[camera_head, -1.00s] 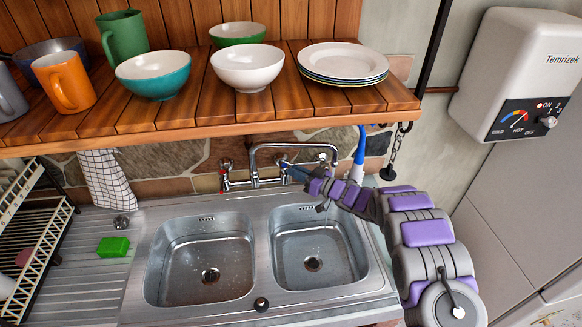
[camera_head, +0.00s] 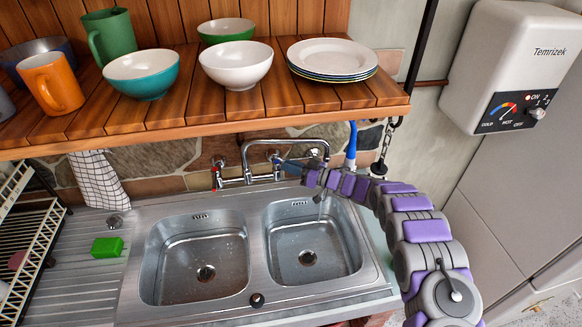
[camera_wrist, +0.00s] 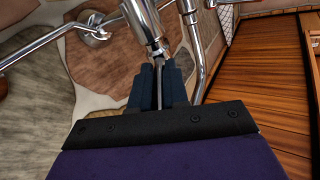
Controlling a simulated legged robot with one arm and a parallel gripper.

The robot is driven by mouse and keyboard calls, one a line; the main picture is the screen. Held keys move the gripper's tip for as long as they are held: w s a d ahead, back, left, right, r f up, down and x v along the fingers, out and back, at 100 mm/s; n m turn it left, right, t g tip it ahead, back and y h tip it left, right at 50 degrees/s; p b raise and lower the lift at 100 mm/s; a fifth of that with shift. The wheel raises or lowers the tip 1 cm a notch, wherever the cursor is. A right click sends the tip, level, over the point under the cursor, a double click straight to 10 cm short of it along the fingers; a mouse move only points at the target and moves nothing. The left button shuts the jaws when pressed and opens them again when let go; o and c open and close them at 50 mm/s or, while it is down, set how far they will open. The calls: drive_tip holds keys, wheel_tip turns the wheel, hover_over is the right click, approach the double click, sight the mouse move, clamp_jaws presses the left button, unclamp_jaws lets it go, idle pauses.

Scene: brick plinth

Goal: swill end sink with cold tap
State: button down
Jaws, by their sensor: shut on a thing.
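The metal mixer tap (camera_head: 258,150) stands behind a steel double sink. Its left valve carries a red mark (camera_head: 216,179). My gripper (camera_head: 285,163) is at the right-hand valve, the cold tap, and its blue fingers are shut on the handle. In the wrist view the dark fingers (camera_wrist: 160,85) close around a thin metal part below the chrome valve (camera_wrist: 157,48). The spout reaches over the right basin (camera_head: 308,255), and a thin stream of water appears to fall there. The left basin (camera_head: 195,262) is empty with wet-looking drops. My arm partly hides the spout end.
A wooden shelf (camera_head: 205,125) with bowls, mugs and plates (camera_head: 332,57) hangs low above the tap. A green sponge (camera_head: 107,247) lies on the left drainer beside a dish rack (camera_head: 30,245). A hanging chain (camera_head: 385,145) is close to my arm.

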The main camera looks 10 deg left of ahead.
drive_tip(key=c, duration=1.3)
unclamp_jaws()
drive_tip(key=shift+w, duration=0.2)
drive_tip(key=shift+o, duration=0.9)
drive_tip(key=shift+s, duration=0.1)
drive_tip(key=shift+d, duration=0.1)
drive_tip(key=v, duration=0.7)
drive_tip(key=shift+d, duration=0.15)
